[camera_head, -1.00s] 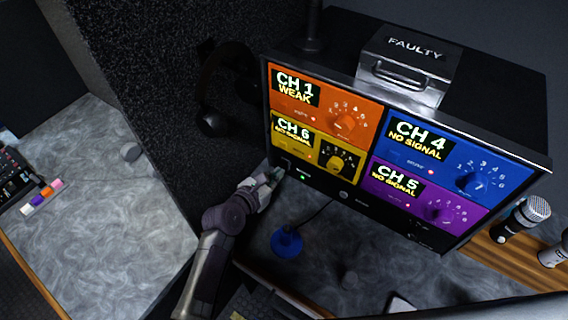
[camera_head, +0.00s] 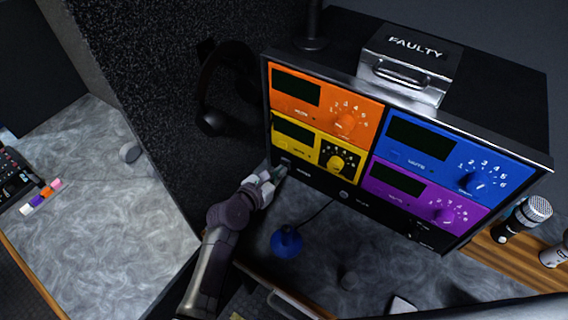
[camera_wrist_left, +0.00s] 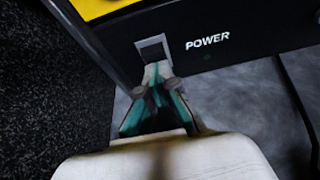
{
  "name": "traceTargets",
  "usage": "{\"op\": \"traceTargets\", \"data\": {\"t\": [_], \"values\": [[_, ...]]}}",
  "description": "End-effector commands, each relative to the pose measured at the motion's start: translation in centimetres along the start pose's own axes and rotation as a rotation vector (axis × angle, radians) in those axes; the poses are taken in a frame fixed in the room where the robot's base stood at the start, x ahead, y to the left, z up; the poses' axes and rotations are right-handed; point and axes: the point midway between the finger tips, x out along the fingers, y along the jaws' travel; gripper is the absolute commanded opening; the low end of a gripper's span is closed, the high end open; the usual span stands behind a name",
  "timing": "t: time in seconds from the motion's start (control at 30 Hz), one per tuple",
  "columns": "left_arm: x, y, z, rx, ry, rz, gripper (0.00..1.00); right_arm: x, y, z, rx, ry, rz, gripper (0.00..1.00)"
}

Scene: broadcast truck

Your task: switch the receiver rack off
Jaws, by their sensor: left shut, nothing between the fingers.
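The receiver rack (camera_head: 312,184) is a black case with orange, yellow, blue and purple modules. All its displays are dark, and no lamps glow. My left gripper (camera_head: 276,173) is shut and empty at the rack's lower left corner. In the left wrist view, its fingertips (camera_wrist_left: 157,74) are at the lower edge of the power switch (camera_wrist_left: 153,49), a small grey rocker left of the word POWER. I cannot tell whether they touch it. The small lamp (camera_wrist_left: 207,57) under that word is dark. My right gripper is not in view.
A silver box (camera_head: 409,66) labelled FAULTY stands on the rack. Headphones (camera_head: 212,120) hang on the dark wall to the left. A blue round object (camera_head: 287,242) with a cable lies on the counter below. Microphones (camera_head: 522,217) stand at the right.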

Motion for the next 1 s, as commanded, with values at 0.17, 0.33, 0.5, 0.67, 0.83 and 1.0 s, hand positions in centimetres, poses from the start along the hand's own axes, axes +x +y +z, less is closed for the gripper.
{"op": "traceTargets", "data": {"t": [0.17,0.33,0.5,0.67,0.83,1.0], "values": [[-0.6,0.0,0.2,-0.001,0.0,0.0,0.0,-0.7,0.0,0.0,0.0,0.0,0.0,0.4],[-2.1,0.0,0.3,-0.001,-0.001,0.001,0.0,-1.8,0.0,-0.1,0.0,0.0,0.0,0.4],[-3.4,0.0,0.3,-0.001,0.0,0.001,0.0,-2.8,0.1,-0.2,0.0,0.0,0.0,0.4],[-4.7,0.0,0.3,-0.002,0.0,0.001,0.0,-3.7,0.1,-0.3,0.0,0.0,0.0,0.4],[-6.1,0.0,0.2,-0.001,0.0,0.001,0.0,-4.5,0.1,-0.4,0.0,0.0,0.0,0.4],[-6.9,0.0,0.1,-0.001,-0.001,0.0,0.0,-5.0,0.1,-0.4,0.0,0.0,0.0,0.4]]}}
